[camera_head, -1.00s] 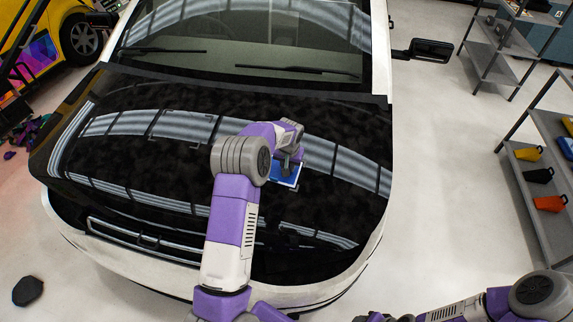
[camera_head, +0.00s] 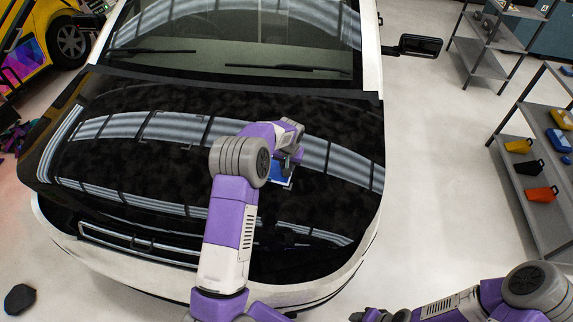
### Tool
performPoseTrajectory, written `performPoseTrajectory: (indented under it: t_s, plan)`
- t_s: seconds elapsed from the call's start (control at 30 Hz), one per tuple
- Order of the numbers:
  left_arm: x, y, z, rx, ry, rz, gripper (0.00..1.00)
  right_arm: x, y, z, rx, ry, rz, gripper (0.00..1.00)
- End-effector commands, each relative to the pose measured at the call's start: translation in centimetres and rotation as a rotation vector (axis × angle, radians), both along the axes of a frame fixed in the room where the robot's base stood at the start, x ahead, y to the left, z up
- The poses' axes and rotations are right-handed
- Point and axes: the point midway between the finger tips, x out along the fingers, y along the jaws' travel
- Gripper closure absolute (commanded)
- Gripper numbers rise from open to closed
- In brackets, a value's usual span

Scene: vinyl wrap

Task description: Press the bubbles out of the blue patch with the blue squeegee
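A blue patch (camera_head: 281,175) with a pale edge lies on the glossy black hood, right of the hood's middle. My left gripper (camera_head: 288,165) is right over the patch and hides part of it. The fingers are small and dark against the hood, so I cannot tell what they hold or whether they touch the patch. No blue squeegee can be made out clearly at the gripper. My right gripper (camera_head: 368,315) is low at the bottom edge, away from the hood, and its fingers are cut off or too small to read.
The black hood (camera_head: 150,165) of the white car fills the middle. A grey shelf (camera_head: 545,215) at the right holds a yellow tool (camera_head: 519,146), an orange tool (camera_head: 541,194) and blue items (camera_head: 559,141). A dark lump (camera_head: 20,298) lies on the floor at left. Floor between car and shelf is clear.

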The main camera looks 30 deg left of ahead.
Motion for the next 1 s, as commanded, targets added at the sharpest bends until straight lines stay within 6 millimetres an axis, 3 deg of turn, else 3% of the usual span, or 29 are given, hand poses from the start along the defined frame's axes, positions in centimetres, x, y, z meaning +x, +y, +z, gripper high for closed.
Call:
performPoseTrajectory:
  t_s: [0.2,0.57,1.0]
  plan:
    - [0.3,-1.4,-0.3,-0.001,0.001,-0.002,0.99,0.0,0.0,-0.4,0.0,0.0,0.0,0.49]
    - [0.4,-1.5,-0.2,-0.001,0.001,0.0,0.99,0.0,0.0,-0.4,0.0,0.0,0.0,0.49]
    - [-0.2,-2.0,3.6,-0.001,-0.001,-0.001,0.99,0.0,0.0,1.6,0.0,0.0,0.0,0.49]
